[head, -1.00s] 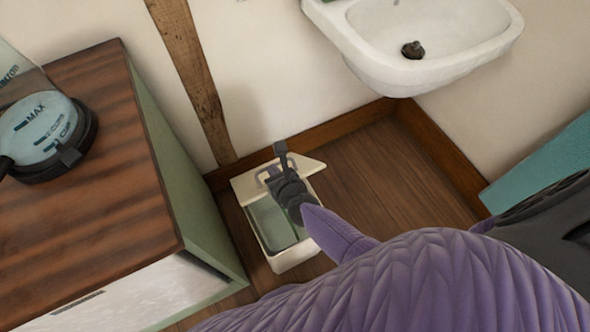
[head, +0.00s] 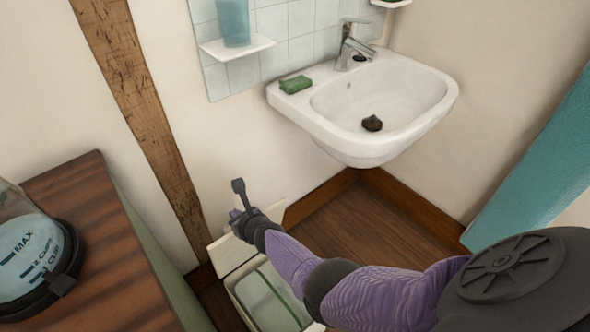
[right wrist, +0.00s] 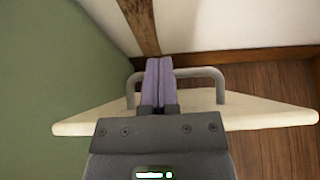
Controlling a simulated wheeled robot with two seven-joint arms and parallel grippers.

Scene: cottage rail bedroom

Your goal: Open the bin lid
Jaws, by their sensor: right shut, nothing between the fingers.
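The bin (head: 240,309) is a cream box on the floor beside the cabinet. Its top is open, with a grey-green inside showing. Its cream lid (head: 228,256) stands raised at the back edge, partly hidden by my right arm. In the right wrist view the lid (right wrist: 250,116) lies across the picture with its grey bar handle (right wrist: 205,73). My right gripper (head: 236,215) is at the raised lid. Its purple fingers (right wrist: 158,62) are shut and empty, and overlap the handle's left part in the picture; I cannot tell whether they touch it. My left gripper is out of view.
A wooden-topped cabinet (head: 92,232) with a glass jug (head: 35,250) on it stands close at the left. A white sink (head: 330,125) hangs on the wall above and right of the bin. The floor (head: 370,225) right of the bin is clear.

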